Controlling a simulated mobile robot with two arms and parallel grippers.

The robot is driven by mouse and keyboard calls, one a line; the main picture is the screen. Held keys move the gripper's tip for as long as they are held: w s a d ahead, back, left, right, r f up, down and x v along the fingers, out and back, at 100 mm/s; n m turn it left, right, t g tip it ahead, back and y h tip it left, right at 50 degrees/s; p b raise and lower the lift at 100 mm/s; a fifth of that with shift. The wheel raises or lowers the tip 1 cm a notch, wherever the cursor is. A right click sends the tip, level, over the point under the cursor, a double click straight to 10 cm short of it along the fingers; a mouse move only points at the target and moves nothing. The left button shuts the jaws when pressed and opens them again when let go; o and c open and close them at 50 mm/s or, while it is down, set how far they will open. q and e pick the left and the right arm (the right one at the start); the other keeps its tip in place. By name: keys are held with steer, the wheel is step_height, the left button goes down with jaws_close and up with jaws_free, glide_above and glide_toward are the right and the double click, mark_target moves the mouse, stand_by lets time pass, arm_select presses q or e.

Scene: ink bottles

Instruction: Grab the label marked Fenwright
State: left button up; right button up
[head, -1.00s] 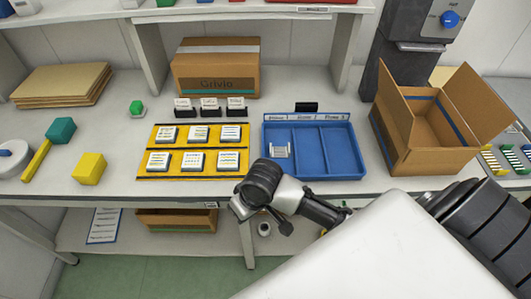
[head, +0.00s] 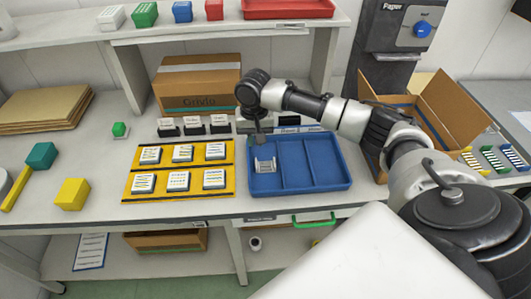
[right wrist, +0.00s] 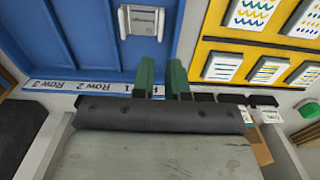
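In the right wrist view, the label piece (right wrist: 142,22) shows upside-down print too small to read surely. My right gripper (right wrist: 160,72) has two green fingers with a narrow gap between them and nothing in it. In the head view the right gripper (head: 259,141) is over the tray's back left edge, apart from the label piece. Three upright cards (head: 193,125) stand behind the yellow mat; their print is unreadable. My left gripper is not in view.
The yellow mat (head: 180,167) holds several white cards with coloured strokes, left of the tray. An open cardboard box (head: 440,110) stands to the right. A closed box (head: 197,85) is at the back. Yellow and teal blocks (head: 72,194) lie at left.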

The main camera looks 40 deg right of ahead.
mark_target(256, 161)
step_height(256, 161, down, 3)
steer(key=shift+f, duration=0.2)
steer(key=shift+s+a+f+p, duration=0.1)
steer(key=shift+f+p, duration=0.6)
steer(key=shift+f, duration=2)
jaws_close()
steer(key=shift+r, duration=0.15)
